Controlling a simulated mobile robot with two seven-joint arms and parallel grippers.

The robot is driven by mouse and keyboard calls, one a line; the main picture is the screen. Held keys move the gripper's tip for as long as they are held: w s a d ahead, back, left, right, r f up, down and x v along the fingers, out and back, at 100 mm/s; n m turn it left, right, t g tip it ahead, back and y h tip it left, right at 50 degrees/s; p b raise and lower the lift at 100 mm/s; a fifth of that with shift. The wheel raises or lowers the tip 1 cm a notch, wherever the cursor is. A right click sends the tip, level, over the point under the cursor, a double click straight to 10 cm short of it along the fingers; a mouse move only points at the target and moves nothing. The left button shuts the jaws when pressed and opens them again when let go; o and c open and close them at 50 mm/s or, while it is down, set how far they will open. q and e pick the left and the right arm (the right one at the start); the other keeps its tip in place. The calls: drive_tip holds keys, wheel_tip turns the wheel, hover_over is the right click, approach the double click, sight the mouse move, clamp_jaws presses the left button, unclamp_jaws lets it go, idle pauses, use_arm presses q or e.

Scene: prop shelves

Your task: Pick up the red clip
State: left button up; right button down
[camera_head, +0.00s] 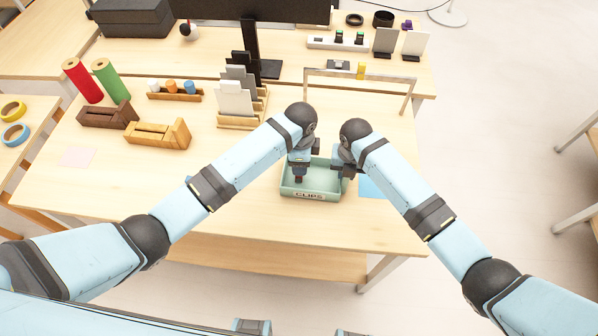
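A green tray labelled "CLIPS" (318,196) sits on the table near its front edge. My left gripper (299,177) points down over the left part of the tray. My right gripper (347,172) is at the tray's right side, near its right wall. Both grippers are small in the picture and partly covered by my own wrists, so I cannot tell whether they are open or shut. I cannot make out a red clip; much of the tray's inside is hidden by the grippers.
Behind the tray stand a wooden file holder (243,121) and a metal frame (360,73). Tape dispensers (158,134), red (83,81) and green (111,81) rolls are at left. A blue sheet (373,187) lies right of the tray. The front left table is mostly clear.

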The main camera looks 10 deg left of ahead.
use_arm(q)
wheel_tip(320, 180, down, 5)
drive_tip(key=shift+a+f, duration=0.15)
drive_tip(key=c, duration=1)
